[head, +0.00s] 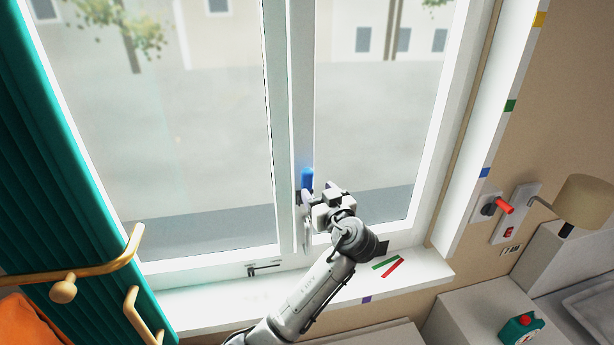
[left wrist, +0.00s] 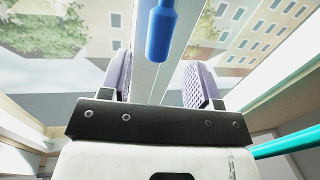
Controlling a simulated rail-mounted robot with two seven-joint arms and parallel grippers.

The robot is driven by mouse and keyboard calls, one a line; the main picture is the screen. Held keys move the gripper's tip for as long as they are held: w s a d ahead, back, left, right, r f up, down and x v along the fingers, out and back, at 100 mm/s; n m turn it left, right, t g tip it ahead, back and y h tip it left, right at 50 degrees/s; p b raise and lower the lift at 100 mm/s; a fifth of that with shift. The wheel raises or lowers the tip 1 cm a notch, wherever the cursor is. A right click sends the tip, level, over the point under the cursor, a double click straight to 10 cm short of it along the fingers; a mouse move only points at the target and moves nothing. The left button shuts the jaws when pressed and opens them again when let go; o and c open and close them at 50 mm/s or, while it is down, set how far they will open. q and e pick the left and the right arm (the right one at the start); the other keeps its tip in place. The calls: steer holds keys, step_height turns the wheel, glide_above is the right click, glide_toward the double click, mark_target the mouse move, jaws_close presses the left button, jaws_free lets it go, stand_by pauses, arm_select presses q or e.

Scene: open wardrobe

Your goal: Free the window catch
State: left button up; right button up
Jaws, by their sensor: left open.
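A blue handle (head: 307,180) sits on the middle upright of the closed-looking window (head: 303,90). A small dark metal piece (head: 263,267) lies along the bottom frame, left of the middle; I cannot tell which of the two is the catch. My left gripper (head: 308,197) is open at the lower end of the blue handle. In the left wrist view the blue handle (left wrist: 159,32) hangs between the lines of the two spread fingers (left wrist: 160,82), with gaps on both sides. The fingers do not appear to touch it. My right gripper is out of view.
A white sill (head: 420,272) carries red and green strips (head: 388,266). A teal curtain (head: 30,130) and a brass-coloured rail (head: 110,268) stand at left. On the right wall are a red-handled switch (head: 503,205) and a lamp (head: 585,200). A green clock-like object (head: 521,327) stands below.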

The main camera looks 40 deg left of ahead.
mark_target(310, 183)
arm_select(q)
steer(key=p+x, duration=0.1)
steer(key=x, duration=0.6)
steer(key=shift+a+p, duration=0.15)
steer(key=shift+p, duration=0.15)
jaws_close()
